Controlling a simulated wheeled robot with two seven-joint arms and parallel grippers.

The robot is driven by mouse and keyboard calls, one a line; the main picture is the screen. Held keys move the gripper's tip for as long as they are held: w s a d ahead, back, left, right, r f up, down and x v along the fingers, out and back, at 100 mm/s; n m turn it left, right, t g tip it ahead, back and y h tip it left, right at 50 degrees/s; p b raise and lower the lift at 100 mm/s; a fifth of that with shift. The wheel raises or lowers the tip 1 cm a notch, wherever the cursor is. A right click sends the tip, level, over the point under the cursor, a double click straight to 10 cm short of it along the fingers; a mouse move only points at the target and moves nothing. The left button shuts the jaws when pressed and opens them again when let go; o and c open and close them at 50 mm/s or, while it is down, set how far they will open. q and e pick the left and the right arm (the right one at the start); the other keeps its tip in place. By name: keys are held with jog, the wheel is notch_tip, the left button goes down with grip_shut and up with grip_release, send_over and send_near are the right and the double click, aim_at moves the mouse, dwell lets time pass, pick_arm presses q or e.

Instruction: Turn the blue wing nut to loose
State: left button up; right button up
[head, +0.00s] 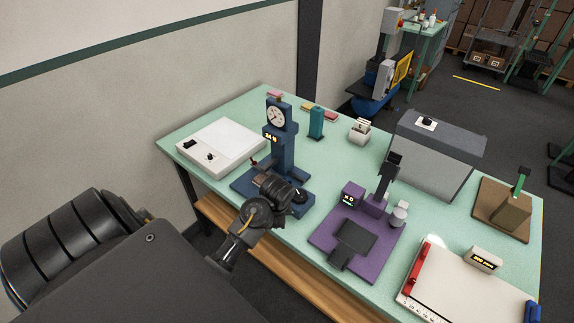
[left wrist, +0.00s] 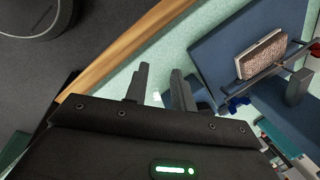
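A dark blue part that looks like the blue wing nut (left wrist: 236,103) shows in the left wrist view, beside the metal bar of a clamp. The clamp holds an upright brown textured sample (left wrist: 262,56) over the blue machine base (left wrist: 218,48). My left gripper (left wrist: 160,80) is open and empty. Its fingers are left of the wing nut and apart from it, over the mint table top near its wooden front edge. In the head view my left wrist covers part of the blue gauge stand (head: 280,145), and I cannot make out the wing nut there. My right gripper is not in view.
A white box (head: 215,145) stands left of the blue stand, and a purple machine (head: 325,235) stands right of it. A grey cabinet (head: 435,160) and a white board (head: 450,290) are farther right. A red knob (left wrist: 303,54) sits near the clamp.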

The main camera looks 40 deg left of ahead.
pick_arm(q)
jog(key=w+a+r+m+b, duration=0.1)
jog(key=w+a+r+m, duration=0.1)
jog(key=w, duration=0.3)
jog(key=w+a+r+m+g+h+b, duration=0.1)
jog(key=w+a+r+m, duration=0.2)
jog(key=w, duration=0.2)
jog(key=w+a+r+m+h+b, duration=0.1)
jog(key=w+a+r+m, duration=0.1)
jog(key=w, duration=0.3)
jog(key=shift+w+a+r+g, duration=0.1)
jog(key=shift+a+r+g, duration=0.2)
jog(key=shift+a+r, duration=0.35)
jog(key=shift+f+p, duration=0.35)
jog(key=shift+p, duration=0.55)
notch_tip(320, 180, down, 5)
jog(key=shift+f+p, duration=0.1)
jog(key=shift+p, duration=0.45)
jog(key=shift+f, duration=0.6)
